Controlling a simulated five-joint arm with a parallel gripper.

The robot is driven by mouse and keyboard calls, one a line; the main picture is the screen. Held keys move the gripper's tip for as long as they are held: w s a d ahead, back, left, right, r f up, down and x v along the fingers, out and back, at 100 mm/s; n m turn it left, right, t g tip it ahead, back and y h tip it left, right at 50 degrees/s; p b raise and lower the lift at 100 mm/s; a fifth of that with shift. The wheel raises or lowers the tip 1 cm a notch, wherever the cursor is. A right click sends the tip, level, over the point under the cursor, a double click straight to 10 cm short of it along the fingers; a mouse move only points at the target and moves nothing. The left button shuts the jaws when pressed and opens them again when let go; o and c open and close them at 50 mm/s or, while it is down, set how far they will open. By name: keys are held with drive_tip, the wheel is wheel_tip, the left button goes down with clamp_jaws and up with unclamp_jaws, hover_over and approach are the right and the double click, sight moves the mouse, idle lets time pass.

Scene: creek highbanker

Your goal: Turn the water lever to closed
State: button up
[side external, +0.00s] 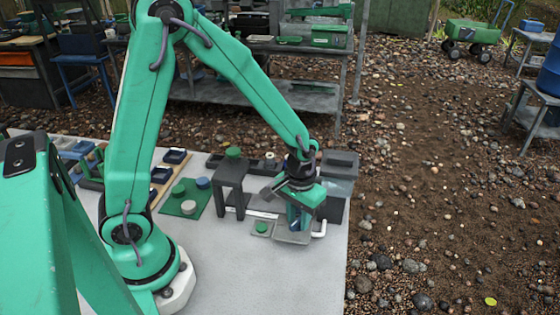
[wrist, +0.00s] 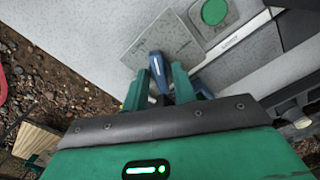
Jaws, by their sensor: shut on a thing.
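My gripper (side external: 298,218) points down over the right end of the grey table. In the wrist view its two green fingers (wrist: 164,76) are closed on a narrow blue piece, which looks like the water lever (wrist: 159,68). A pale square plate (wrist: 172,38) lies just beyond the fingertips. The lever's base is hidden by the fingers, and I cannot tell its exact angle. In the side view the lever is mostly hidden by my gripper.
A green round button (side external: 262,228) on a small plate sits left of my gripper. A dark grey stand (side external: 231,180) with a green knob rises further left. A green mat (side external: 183,208) with round pieces lies beyond. The front tabletop (side external: 250,280) is clear.

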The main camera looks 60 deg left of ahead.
drive_tip(key=shift+n, duration=3)
drive_tip(key=o, duration=0.5)
drive_tip(key=shift+r, duration=0.1)
drive_tip(key=shift+r, duration=3.4)
drive_tip(key=shift+r, duration=0.1)
